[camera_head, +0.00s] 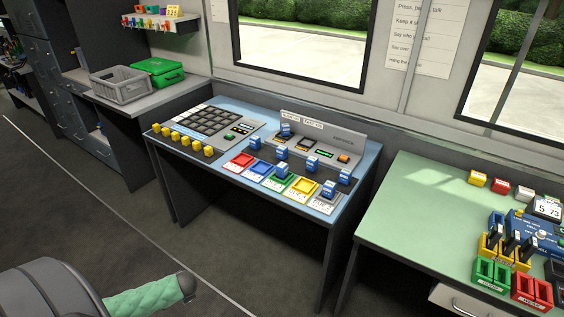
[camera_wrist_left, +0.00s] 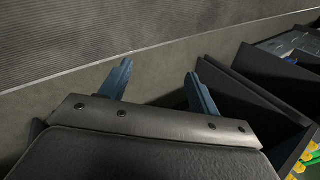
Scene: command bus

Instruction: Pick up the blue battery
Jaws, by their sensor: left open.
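I cannot pick out with certainty which thing is the blue battery. Several small blue-and-white blocks stand on the console on the blue-topped desk (camera_head: 219,164) in the head view. One block (camera_head: 285,130) is at the back, one (camera_head: 311,164) nearer the middle, and one (camera_head: 328,190) at the front right. A blue device (camera_head: 535,228) sits on the green table at the right. My left gripper (camera_wrist_left: 158,70) shows in the left wrist view with its two blue fingers apart and nothing between them. It is low, over the dark floor. My right gripper is not in view.
The green table (camera_head: 420,215) stands right of the desk, holding yellow, green (camera_head: 490,272) and red (camera_head: 531,289) holders. A grey crate (camera_head: 121,88) and a green case (camera_head: 158,70) sit on the left counter. Floor is open in front of the desk.

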